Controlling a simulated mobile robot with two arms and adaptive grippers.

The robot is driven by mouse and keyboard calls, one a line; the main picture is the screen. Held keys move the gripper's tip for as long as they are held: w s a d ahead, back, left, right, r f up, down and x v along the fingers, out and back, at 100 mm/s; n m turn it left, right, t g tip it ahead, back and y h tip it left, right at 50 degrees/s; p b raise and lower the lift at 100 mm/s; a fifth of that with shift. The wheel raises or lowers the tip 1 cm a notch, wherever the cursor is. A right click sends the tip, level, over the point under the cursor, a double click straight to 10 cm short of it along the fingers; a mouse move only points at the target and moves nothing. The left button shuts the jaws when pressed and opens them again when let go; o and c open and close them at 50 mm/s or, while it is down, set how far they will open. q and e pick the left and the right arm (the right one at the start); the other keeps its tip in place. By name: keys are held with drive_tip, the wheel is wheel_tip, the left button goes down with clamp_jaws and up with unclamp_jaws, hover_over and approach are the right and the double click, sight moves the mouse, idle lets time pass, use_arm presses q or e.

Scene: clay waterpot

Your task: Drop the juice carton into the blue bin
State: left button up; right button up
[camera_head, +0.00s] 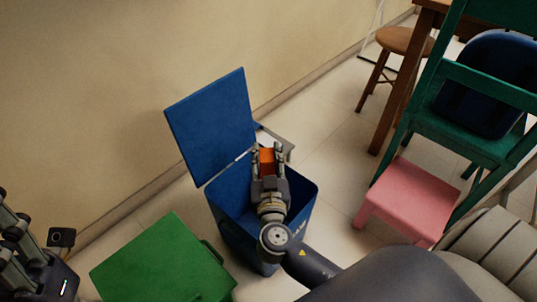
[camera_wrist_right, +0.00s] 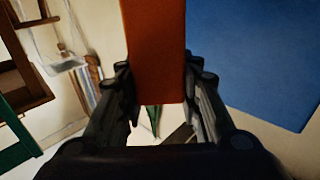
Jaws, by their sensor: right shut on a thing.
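The blue bin (camera_head: 238,232) stands on the floor by the wall with its lid (camera_head: 212,122) raised against the wall side. My right gripper (camera_head: 267,158) is over the bin's opening, towards its far side, and is shut on the orange juice carton (camera_head: 267,160). In the right wrist view the carton (camera_wrist_right: 153,50) sits between the two fingers of my right gripper (camera_wrist_right: 160,85), with the blue lid (camera_wrist_right: 255,60) to its right.
A green bin (camera_head: 165,262) with a closed top stands left of the blue bin. A pink stool (camera_head: 410,200), a green chair (camera_head: 480,85) and a wooden stool (camera_head: 403,41) stand on the right. Bare floor lies between the blue bin and the pink stool.

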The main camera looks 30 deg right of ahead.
drive_tip(key=shift+f+b, duration=0.95)
drive_tip(key=shift+f, duration=1.25)
drive_tip(key=o, duration=0.9)
drive_tip(key=shift+c, duration=0.2)
drive_tip(key=v, duration=1.2)
drive_tip(key=shift+r, duration=0.1)
